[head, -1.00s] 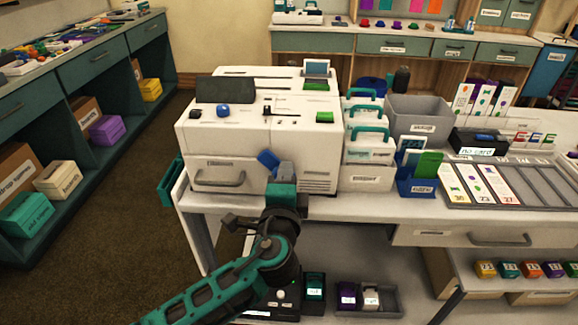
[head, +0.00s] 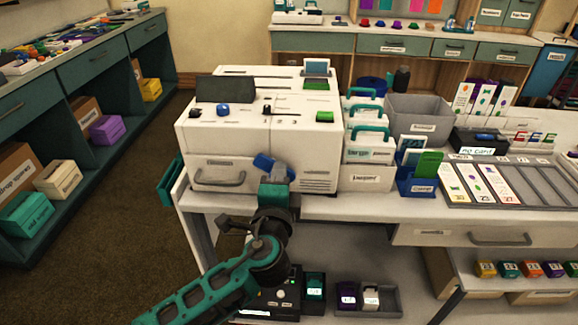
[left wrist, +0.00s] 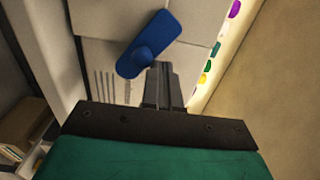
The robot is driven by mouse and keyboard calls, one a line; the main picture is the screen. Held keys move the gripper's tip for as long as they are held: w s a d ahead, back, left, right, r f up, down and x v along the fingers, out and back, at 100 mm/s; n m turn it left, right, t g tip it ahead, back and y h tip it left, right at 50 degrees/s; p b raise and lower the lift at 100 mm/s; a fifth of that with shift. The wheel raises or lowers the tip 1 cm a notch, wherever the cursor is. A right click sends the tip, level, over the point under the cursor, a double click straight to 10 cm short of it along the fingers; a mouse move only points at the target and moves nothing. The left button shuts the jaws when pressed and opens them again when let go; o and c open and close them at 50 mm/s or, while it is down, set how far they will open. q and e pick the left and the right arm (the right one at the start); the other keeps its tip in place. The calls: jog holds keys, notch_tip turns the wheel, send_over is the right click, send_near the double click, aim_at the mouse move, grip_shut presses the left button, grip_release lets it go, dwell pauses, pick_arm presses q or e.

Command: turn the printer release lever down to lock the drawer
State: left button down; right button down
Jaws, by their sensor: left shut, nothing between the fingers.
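The white printer (head: 237,138) stands on the table's left end. Its drawer (head: 225,172), with a grey handle, looks closed. The blue release lever (head: 262,161) is on the printer's front, right of the drawer, and slants down to the right; my left gripper partly covers it. In the left wrist view the lever (left wrist: 158,33) is a blue bar with a round hub. My left gripper (head: 279,172) is shut and empty, its fingertips (left wrist: 160,70) right beside the lever and hub. I cannot tell whether they touch. My right gripper is not in view.
White bins with teal handles (head: 367,150) and a blue card holder (head: 417,186) stand right of the printer. A grey card tray (head: 455,193) lies further right. Small boxes sit on the shelf below. The floor (head: 130,205) to the left is clear.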

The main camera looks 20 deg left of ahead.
pick_arm(q)
jog(key=shift+s+a+f, duration=0.1)
jog(key=shift+a+f, duration=0.1)
jog(key=shift+a, duration=0.2)
jog(key=shift+f, duration=0.1)
jog(key=shift+s+a+f+b, duration=0.1)
jog(key=shift+a+f+b, duration=0.2)
jog(key=shift+a+b, duration=0.05)
dwell(0.4)
jog(key=v, duration=0.7)
dwell(0.5)
